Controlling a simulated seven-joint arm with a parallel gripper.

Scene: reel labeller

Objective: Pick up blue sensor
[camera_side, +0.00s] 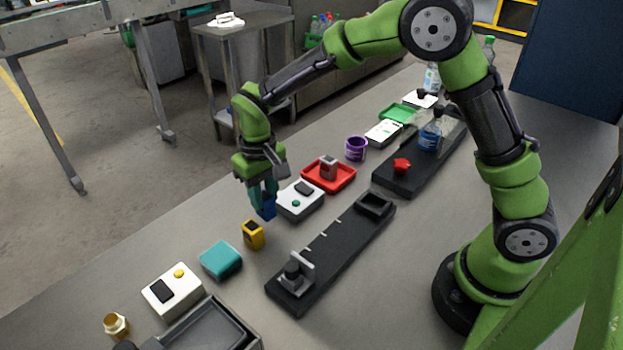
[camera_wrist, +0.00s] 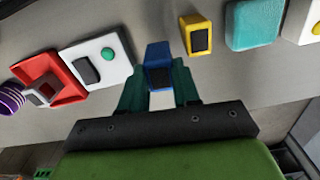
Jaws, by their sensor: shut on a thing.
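The blue sensor (camera_wrist: 158,54) is a small blue block with a dark face. In the wrist view it sits between the two teal fingers of my gripper (camera_wrist: 158,88), which are shut on it. In the side view the blue sensor (camera_side: 266,210) hangs at the tips of my gripper (camera_side: 264,195), to the left of a white box with a green button. I cannot tell for sure how far it is above the table. A yellow sensor (camera_side: 253,235) of similar shape stands nearby on the table and also shows in the wrist view (camera_wrist: 197,36).
Near the gripper are the white green-button box (camera_side: 300,200), a red tray (camera_side: 328,176) with a grey block, a teal box (camera_side: 220,260) and a black rail fixture (camera_side: 330,256). A purple cup (camera_side: 356,149) stands farther back. Grey table shows bare between them.

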